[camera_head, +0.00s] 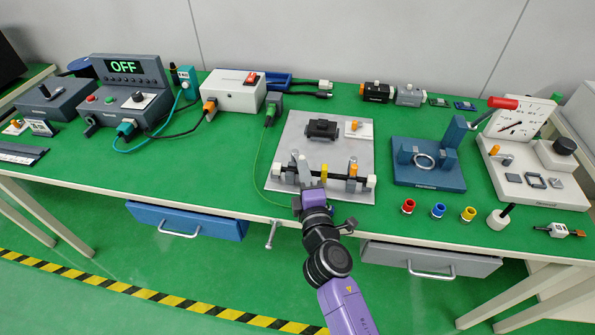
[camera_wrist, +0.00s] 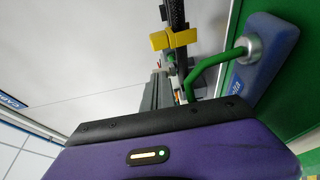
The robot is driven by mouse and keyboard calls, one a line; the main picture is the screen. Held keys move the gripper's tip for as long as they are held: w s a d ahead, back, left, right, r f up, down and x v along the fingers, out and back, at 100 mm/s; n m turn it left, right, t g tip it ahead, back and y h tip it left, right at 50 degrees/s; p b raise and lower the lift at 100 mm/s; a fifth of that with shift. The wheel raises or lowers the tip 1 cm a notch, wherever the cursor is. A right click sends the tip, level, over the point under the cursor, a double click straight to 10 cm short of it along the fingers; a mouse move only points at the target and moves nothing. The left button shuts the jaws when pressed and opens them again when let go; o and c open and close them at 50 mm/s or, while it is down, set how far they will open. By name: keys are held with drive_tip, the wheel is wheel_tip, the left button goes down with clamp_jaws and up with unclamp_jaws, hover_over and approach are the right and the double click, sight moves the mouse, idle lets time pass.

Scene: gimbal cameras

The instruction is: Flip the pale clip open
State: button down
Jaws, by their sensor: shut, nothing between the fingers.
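A rail fixture stands on the front part of a grey plate (camera_head: 338,140), with a dark bar (camera_head: 330,181) running across it. A pale upright piece (camera_head: 303,166) near the bar's left end looks like the pale clip; its exact pose is too small to tell. An orange clip (camera_head: 352,169) stands near the right end. My gripper (camera_head: 308,187) is shut and empty at the plate's front edge, just in front of the pale piece. Contact cannot be told. The wrist view shows a yellow clip (camera_wrist: 174,39) on a dark bar; no pale clip is clear there.
A blue fixture (camera_head: 428,177) with a ring stands right of the plate. Red, blue and yellow rings (camera_head: 438,210) lie along the front edge. A white box (camera_head: 233,91) and a control box (camera_head: 126,95) are at left. A green cable (camera_head: 257,160) runs left of the plate.

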drive_tip(key=shift+w+d, duration=0.2)
drive_tip(key=shift+d, duration=0.35)
idle(0.4)
